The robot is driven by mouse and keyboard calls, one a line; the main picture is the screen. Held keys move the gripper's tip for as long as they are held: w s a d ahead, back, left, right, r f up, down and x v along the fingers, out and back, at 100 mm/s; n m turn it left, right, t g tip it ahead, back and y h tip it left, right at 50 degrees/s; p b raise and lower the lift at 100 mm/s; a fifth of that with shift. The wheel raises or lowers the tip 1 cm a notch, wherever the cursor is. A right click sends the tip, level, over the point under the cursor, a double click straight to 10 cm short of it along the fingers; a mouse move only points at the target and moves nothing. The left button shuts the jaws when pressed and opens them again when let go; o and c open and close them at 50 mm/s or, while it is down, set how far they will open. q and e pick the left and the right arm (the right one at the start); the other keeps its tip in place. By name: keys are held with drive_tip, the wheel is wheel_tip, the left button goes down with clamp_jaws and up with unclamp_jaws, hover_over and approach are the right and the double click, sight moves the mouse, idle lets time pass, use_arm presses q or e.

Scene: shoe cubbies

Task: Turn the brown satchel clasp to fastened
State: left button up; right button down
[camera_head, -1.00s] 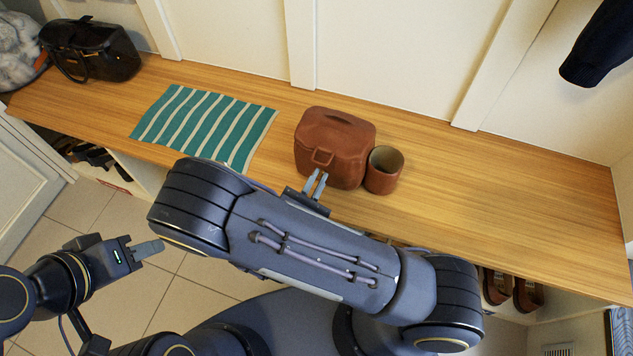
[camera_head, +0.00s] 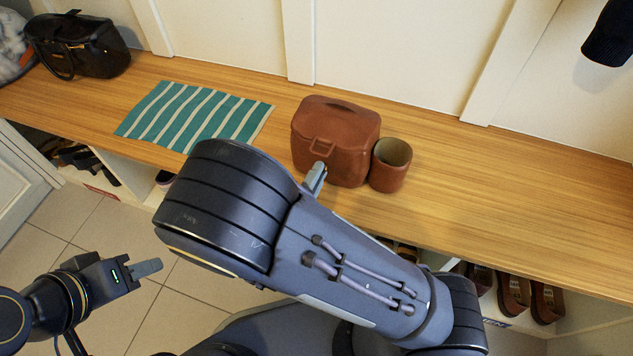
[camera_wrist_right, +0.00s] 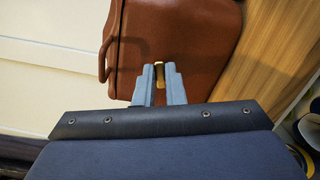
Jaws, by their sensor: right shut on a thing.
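The brown satchel (camera_head: 337,128) stands upright on the wooden bench, with a loop on its front; it also shows in the right wrist view (camera_wrist_right: 185,30). My right gripper (camera_head: 317,172) is at the lower front of the satchel. In the right wrist view, its fingertips (camera_wrist_right: 158,70) are shut on the small brass clasp (camera_wrist_right: 159,78), which shows as a narrow strip between them. In the head view the clasp is hidden by the fingers. My left gripper (camera_head: 150,267) hangs empty above the floor, away from the bench; its finger gap cannot be made out.
A brown cup (camera_head: 391,166) stands close to the right of the satchel. A green striped mat (camera_head: 195,117) lies to its left, and a black bag (camera_head: 78,45) stands at the far left. The bench (camera_head: 500,190) is clear on the right. Shoes (camera_head: 513,292) sit below.

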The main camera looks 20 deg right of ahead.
drive_tip(key=shift+f+m+b, duration=0.1)
drive_tip(key=shift+m+b, duration=1.6)
drive_tip(key=shift+m, duration=0.1)
drive_tip(key=c, duration=1.5)
unclamp_jaws()
drive_tip(key=p+v, duration=0.2)
drive_tip(key=v, duration=0.6)
